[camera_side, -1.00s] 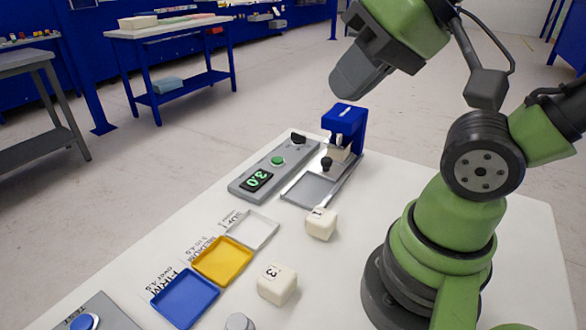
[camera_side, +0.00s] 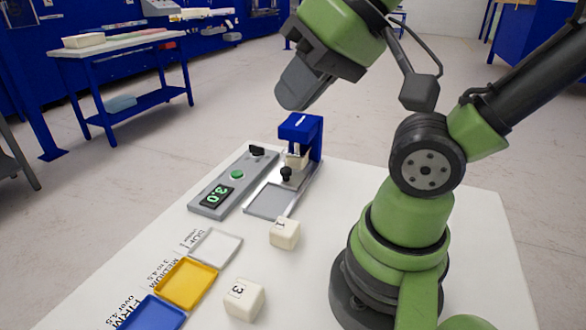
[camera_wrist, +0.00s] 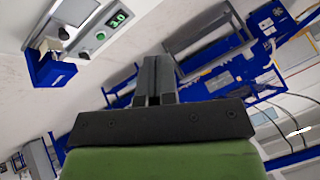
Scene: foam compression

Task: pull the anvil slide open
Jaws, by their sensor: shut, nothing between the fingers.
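The anvil slide has a small black knob (camera_side: 286,174) and sits at the blue press (camera_side: 302,130), at the far end of a grey track (camera_side: 268,202). A cream block (camera_side: 296,160) is under the press head, partly hidden by it. My gripper (camera_side: 292,103) is shut and empty, raised in the air, and overlaps the press top in the side view. It does not appear to touch the knob. In the wrist view my closed fingers (camera_wrist: 155,75) point up the picture, with the blue press (camera_wrist: 52,70) off to the upper left.
A grey panel with a 3.0 readout (camera_side: 217,196) and a green button (camera_side: 237,174) lies left of the track. Cream cubes marked 1 (camera_side: 285,234) and 3 (camera_side: 244,300) stand nearer. White (camera_side: 215,246), yellow (camera_side: 186,284) and blue (camera_side: 150,315) trays line the left.

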